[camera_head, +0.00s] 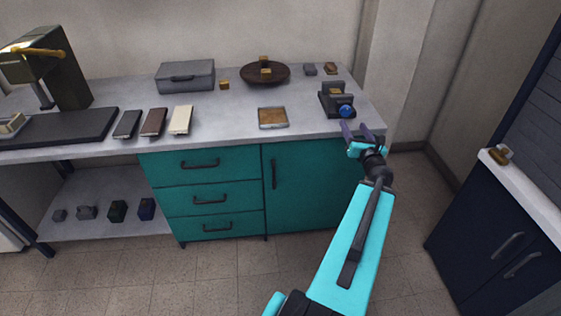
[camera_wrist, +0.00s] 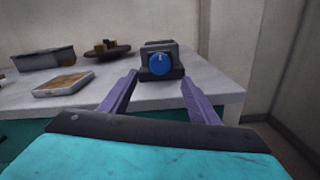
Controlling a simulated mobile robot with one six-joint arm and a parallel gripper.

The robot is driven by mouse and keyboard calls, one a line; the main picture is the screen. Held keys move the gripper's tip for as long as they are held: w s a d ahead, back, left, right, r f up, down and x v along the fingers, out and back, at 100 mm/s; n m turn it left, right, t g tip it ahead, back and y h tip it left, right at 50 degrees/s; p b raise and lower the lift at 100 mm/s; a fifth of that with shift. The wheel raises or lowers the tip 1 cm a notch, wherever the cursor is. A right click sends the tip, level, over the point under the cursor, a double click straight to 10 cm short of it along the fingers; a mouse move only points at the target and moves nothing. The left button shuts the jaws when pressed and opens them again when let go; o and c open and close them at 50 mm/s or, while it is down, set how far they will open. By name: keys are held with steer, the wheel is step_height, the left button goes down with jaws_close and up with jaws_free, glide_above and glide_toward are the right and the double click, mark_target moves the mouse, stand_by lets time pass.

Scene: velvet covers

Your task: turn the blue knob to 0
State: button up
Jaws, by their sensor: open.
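The blue knob (camera_head: 346,111) is on the front of a small dark device (camera_head: 331,101) near the right end of the counter. In the wrist view the knob (camera_wrist: 159,63) faces me, with a light pointer mark near its top. Its scale numbers are too small to read. My gripper (camera_head: 363,130) is in front of and below the knob, near the counter's front edge. In the wrist view its two purple fingers (camera_wrist: 158,88) are spread wide, one on each side below the knob. They are apart from it and hold nothing.
A tray with a brown surface (camera_head: 272,118) lies left of the device. A brown round dish (camera_head: 265,74) with small blocks and a grey box (camera_head: 185,76) stand at the back. Teal drawers (camera_head: 205,181) are under the counter. A dark cabinet (camera_head: 495,225) stands at right.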

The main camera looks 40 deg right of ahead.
steer(key=p+v, duration=0.5)
steer(key=p, duration=0.6)
steer(key=w+a+f+n+y, duration=0.4)
steer(key=w+a+n, duration=0.2)
steer(key=w+a, duration=0.2)
steer(key=w+a+f+n+y, duration=0.5)
steer(key=w+a, duration=0.4)
steer(key=a, duration=0.4)
steer(key=shift+a+f+n+y+b, duration=0.2)
steer(key=shift+f+n+y+b, duration=0.15)
steer(key=shift+n, duration=0.15)
stand_by(0.4)
steer(key=shift+w, duration=0.1)
stand_by(0.3)
